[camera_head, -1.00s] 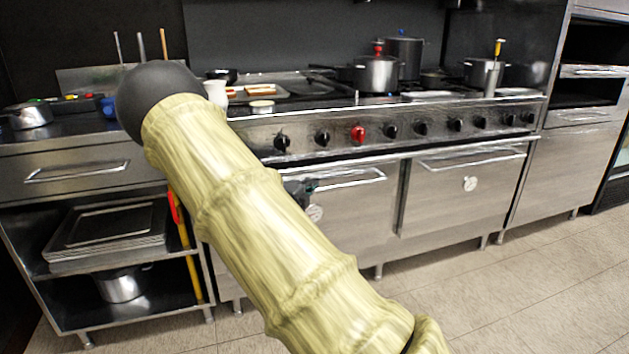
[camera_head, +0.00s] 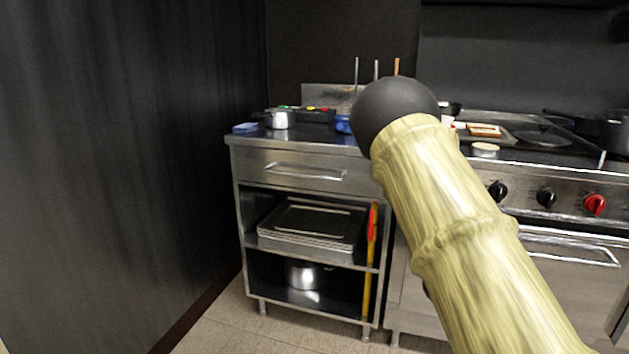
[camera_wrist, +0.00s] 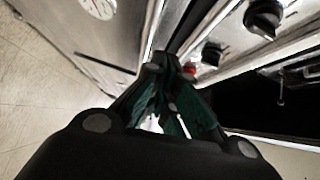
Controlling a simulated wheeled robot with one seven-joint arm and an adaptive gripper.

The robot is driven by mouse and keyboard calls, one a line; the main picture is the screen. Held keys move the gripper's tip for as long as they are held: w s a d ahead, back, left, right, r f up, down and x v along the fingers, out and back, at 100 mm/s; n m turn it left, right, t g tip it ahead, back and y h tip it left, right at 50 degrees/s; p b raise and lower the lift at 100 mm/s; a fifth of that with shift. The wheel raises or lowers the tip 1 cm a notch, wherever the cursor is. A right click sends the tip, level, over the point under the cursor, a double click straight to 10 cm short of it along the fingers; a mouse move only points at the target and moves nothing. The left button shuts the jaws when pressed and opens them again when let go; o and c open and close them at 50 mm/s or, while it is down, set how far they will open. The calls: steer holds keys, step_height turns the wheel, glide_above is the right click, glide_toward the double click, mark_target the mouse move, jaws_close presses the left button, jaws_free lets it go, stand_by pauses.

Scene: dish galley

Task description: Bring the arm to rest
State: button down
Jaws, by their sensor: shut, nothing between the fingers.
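My arm crosses the right half of the head view as a pale, bamboo-like link with a black rounded end, in front of the counter and stove. My gripper (camera_wrist: 170,75) shows in the wrist view, its dark fingers drawn together and empty. Beyond the fingers in that view are the steel stove front, a black knob (camera_wrist: 262,17) and a red knob (camera_wrist: 190,69). The gripper is hidden in the head view. I cannot tell whether the fingers touch the stove.
A steel counter (camera_head: 290,172) holds a small pot (camera_head: 280,119) on top and stacked trays (camera_head: 305,225) below. A dark wall (camera_head: 130,150) fills the left. The stove (camera_head: 570,195) stands at right, behind the arm. Bare floor (camera_head: 235,325) shows in front of the counter.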

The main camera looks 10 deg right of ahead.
steer(key=s+a+f+n+y, duration=0.3)
steer(key=s+a+f+n, duration=0.15)
steer(key=f, duration=0.45)
steer(key=s+a+f+n+y, duration=0.2)
steer(key=s+a+f+n, duration=0.15)
steer(key=f+n, duration=0.4)
steer(key=s+a+f+n+y, duration=0.3)
steer(key=s+a+f, duration=0.15)
steer(key=f, duration=0.55)
steer(key=s+a+f+n+g+y, duration=0.25)
steer(key=s+a+f+n, duration=0.3)
steer(key=s+a, duration=0.3)
steer(key=s+a+f+n+g+y, duration=0.1)
steer(key=s+a+f+n+y, duration=0.35)
steer(key=s+a+f, duration=0.4)
steer(key=s+a+r+n+g+y, duration=0.1)
steer(key=s+a+n, duration=0.2)
steer(key=s, duration=0.3)
steer(key=s+a+r+n+g+y, duration=0.1)
steer(key=s+a+n+g, duration=0.2)
steer(key=s, duration=0.4)
step_height(320, 180, up, 26)
steer(key=t+p, duration=0.1)
steer(key=p, duration=2.6)
steer(key=shift+w+a+r+p, duration=0.2)
steer(key=shift+w+a+p, duration=0.1)
steer(key=shift+a+p, duration=0.05)
steer(key=shift+t, duration=0.25)
